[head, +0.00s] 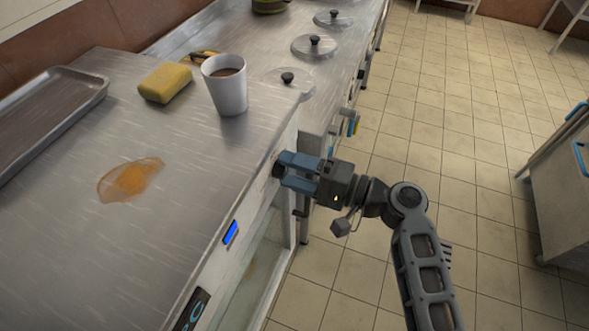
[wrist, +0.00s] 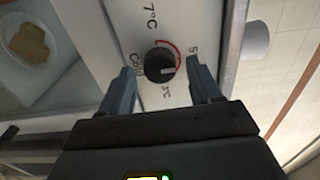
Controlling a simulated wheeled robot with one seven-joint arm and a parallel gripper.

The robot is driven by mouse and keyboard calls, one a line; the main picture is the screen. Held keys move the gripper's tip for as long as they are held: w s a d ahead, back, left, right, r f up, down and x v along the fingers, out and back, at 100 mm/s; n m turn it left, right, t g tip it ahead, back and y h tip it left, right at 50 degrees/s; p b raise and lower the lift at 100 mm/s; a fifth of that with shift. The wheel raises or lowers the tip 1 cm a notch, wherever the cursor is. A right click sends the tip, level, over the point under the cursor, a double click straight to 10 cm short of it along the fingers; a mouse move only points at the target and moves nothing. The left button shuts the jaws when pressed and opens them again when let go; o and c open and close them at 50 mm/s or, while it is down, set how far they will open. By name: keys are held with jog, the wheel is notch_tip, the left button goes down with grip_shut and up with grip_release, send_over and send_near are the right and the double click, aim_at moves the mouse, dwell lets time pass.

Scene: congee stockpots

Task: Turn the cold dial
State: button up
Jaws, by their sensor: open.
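The cold dial (wrist: 160,64) is a round black knob on a pale panel, with a red arc and temperature marks around it. My gripper (wrist: 163,88) is open, with one blue-grey finger on each side of the dial and a gap visible to each. In the head view my gripper (head: 290,172) is at the front face of the counter unit, and its fingers largely hide the dial there. I cannot tell whether the fingertips touch the panel.
A white cup (head: 226,92) with brown liquid, a yellow sponge (head: 165,82) and a brown spill (head: 131,180) are on the steel counter (head: 150,260). A metal tray (head: 45,110) lies at left.

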jog(key=v, duration=0.7)
jog(key=shift+s+d, duration=0.15)
jog(key=shift+d, duration=0.2)
